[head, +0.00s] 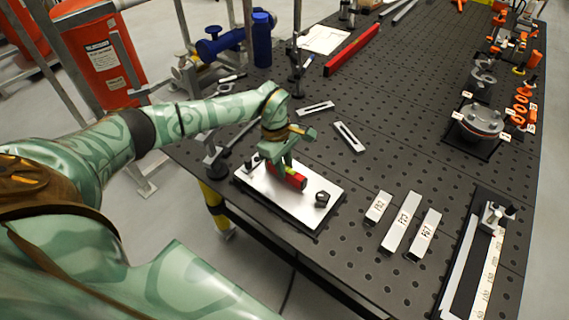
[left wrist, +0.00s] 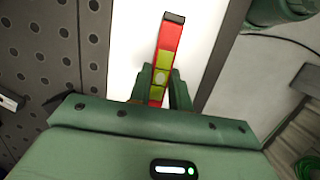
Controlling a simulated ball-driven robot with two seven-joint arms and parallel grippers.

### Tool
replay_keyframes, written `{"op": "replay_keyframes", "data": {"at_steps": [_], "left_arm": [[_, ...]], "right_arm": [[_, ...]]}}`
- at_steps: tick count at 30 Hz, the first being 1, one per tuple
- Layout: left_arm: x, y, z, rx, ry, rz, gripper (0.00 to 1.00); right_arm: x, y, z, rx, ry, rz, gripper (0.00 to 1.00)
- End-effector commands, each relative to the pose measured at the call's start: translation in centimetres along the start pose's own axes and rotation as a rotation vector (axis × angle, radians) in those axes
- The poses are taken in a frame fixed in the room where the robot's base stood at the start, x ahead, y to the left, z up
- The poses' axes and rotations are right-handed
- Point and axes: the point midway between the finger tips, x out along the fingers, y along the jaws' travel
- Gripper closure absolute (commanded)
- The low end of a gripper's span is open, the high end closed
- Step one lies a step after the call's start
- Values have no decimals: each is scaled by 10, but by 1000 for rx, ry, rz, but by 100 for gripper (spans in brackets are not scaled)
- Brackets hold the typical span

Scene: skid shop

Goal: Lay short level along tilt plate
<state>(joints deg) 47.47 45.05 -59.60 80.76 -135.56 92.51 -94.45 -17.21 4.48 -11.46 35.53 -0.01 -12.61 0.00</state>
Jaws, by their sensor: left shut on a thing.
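The short level is a small red bar with yellow-green vial windows (head: 295,180); it also shows in the left wrist view (left wrist: 170,38). The tilt plate (head: 290,207) is a white rectangular plate near the table's front left edge, and it shows in the left wrist view (left wrist: 205,45) behind the level. My left gripper (head: 281,168) is shut on the short level over the plate, its fingers on either side of the vial part. The level points roughly along the plate's long side. I cannot tell whether it touches the plate. My right gripper is in neither view.
A dark knob (head: 322,199) stands on the plate's right end. Three labelled pale blocks (head: 402,222) lie to its right. Slotted strips (head: 349,137) lie behind it. A long red level (head: 352,50) lies farther back. A dark tray (head: 470,265) is at the right.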

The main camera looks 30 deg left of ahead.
Motion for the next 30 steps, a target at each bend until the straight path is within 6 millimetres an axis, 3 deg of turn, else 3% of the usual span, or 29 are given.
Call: {"op": "replay_keyframes", "data": {"at_steps": [20, 21, 23, 29, 30], "left_arm": [[10, 0, -2, 0, 1, 0, 100], [10, 0, -2, 0, 1, 0, 72], [10, 0, -2, 0, 1, 0, 55], [10, 0, -2, 0, 0, 0, 55], [10, 0, -2, 0, 1, 0, 47]], "right_arm": [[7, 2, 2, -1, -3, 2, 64], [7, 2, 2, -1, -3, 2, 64], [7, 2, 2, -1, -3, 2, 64], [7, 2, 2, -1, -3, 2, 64], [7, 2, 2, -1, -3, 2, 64]]}}
